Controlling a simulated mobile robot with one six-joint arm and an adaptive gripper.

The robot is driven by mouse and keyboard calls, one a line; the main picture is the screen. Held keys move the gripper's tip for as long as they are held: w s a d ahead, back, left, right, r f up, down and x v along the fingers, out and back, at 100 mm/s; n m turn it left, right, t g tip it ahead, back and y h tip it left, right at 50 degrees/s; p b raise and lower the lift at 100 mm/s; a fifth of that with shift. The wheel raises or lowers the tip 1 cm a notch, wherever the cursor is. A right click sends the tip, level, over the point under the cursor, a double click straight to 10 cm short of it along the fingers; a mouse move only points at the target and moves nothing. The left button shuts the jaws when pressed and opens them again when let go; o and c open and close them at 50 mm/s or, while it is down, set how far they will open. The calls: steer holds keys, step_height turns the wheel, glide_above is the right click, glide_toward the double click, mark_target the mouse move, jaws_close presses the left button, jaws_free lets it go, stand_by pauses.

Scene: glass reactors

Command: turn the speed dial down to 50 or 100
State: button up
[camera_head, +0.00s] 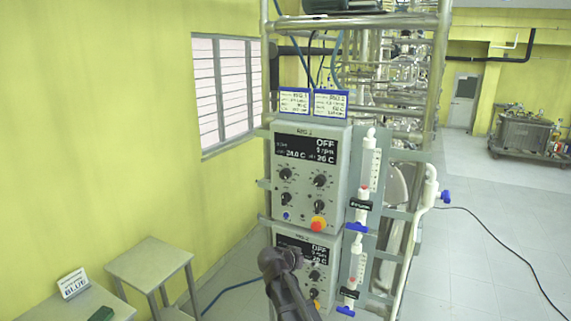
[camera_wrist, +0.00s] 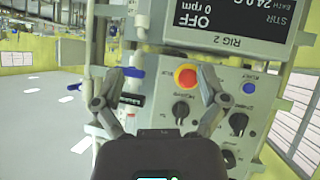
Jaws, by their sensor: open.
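Two grey control units stand stacked on the rack. The upper unit (camera_head: 333,172) shows OFF and 0 rpm on its black display (camera_head: 306,149), with several black dials below, such as the lower-right dial (camera_head: 317,206). The lower unit (camera_head: 325,240) is partly hidden behind my arm. My gripper (camera_head: 282,260) is in front of the lower unit in the head view. The wrist view looks upside down. There the open fingers (camera_wrist: 158,100) are empty, with a black dial (camera_wrist: 180,110) between them in the picture. I cannot read which dial sets speed.
A red button (camera_wrist: 185,77) and a blue button (camera_wrist: 249,88) sit near the dials. Blue-handled valves (camera_head: 357,227) and white tubing stand right of the units. A stool (camera_head: 150,258) is at the left. The floor (camera_head: 500,240) at right is mostly clear, with a black cable.

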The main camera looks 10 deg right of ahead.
steer(key=w+a+r+m+t+h+p, duration=0.15)
steer(key=w+a+r+t+p, duration=0.3)
steer(key=w+r, duration=0.55)
steer(key=t+p, duration=0.4)
glide_toward(284, 176)
steer(key=v, duration=0.4)
steer(key=shift+r+g+y+b, duration=0.25)
steer(key=shift+r+b, duration=0.05)
steer(key=shift+r, duration=0.05)
steer(key=shift+w+d, duration=0.15)
steer(key=x, duration=1.3)
steer(key=shift+w+d, duration=0.15)
steer(key=shift+w, duration=0.15)
steer(key=c, duration=1.1)
